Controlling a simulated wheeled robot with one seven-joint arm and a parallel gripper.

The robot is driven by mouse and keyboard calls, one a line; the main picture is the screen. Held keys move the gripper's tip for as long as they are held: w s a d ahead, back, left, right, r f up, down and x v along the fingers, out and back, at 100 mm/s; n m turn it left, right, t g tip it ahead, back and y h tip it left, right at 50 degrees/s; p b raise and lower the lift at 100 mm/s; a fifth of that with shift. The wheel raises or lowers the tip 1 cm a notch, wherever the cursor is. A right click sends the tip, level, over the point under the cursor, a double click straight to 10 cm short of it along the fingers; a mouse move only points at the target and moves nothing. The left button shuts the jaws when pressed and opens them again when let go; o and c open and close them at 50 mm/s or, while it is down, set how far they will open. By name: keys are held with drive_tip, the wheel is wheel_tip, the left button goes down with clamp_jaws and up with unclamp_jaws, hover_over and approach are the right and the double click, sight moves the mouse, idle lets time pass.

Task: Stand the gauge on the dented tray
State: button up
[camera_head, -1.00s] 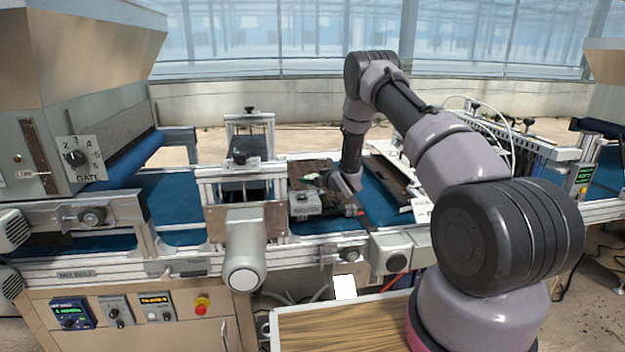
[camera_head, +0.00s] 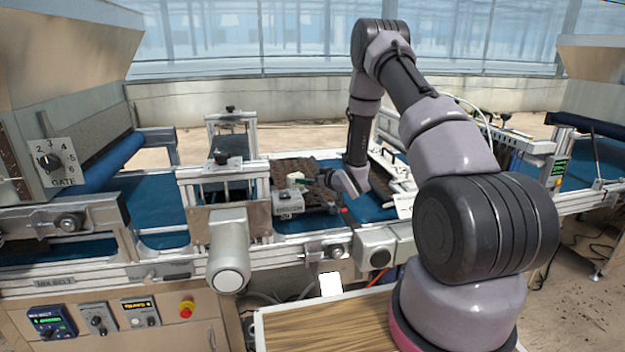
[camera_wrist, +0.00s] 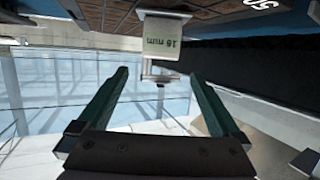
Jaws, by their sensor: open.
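The gauge (camera_wrist: 163,45) is a pale block marked "16 mm" in the wrist view, which shows the scene upside down. Its base meets a dark tray surface (camera_wrist: 100,12) at the top of that picture. In the head view a small whitish piece, apparently the gauge (camera_head: 296,177), stands on a brown, soil-filled tray (camera_head: 284,166) on the blue belt. I cannot make out a dent. My gripper (camera_wrist: 159,72) is open, its dark green fingers apart and empty, facing the gauge from beyond it. In the head view my gripper (camera_head: 326,181) is right of the gauge.
A metal frame with a clamp (camera_head: 222,165) stands to the left. Another light-edged item (camera_head: 393,168) lies right of my wrist. Bare blue belt (camera_head: 370,208) shows between.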

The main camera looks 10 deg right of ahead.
drive_tip(key=s+d+r+m+h, duration=0.1)
drive_tip(key=d+r+m+h, duration=0.2)
drive_tip(key=r, duration=1.2)
drive_tip(key=s+d+r+m+g+h, duration=0.2)
drive_tip(key=s+d+r+h, duration=0.15)
drive_tip(key=s+r, duration=0.8)
drive_tip(key=s+a+r+m+g+y, duration=0.1)
drive_tip(key=s+r, duration=0.2)
drive_tip(key=s, duration=0.7)
drive_tip(key=s+a+r+m+g+y, duration=0.1)
drive_tip(key=s+r, duration=0.3)
drive_tip(key=s, duration=0.6)
drive_tip(key=s+a+r+m+g+y, duration=0.1)
drive_tip(key=s+r, duration=0.3)
drive_tip(key=s, duration=0.7)
drive_tip(key=shift+a+m+g, duration=0.4)
drive_tip(key=shift+a+g, duration=0.3)
drive_tip(key=shift+a, duration=0.1)
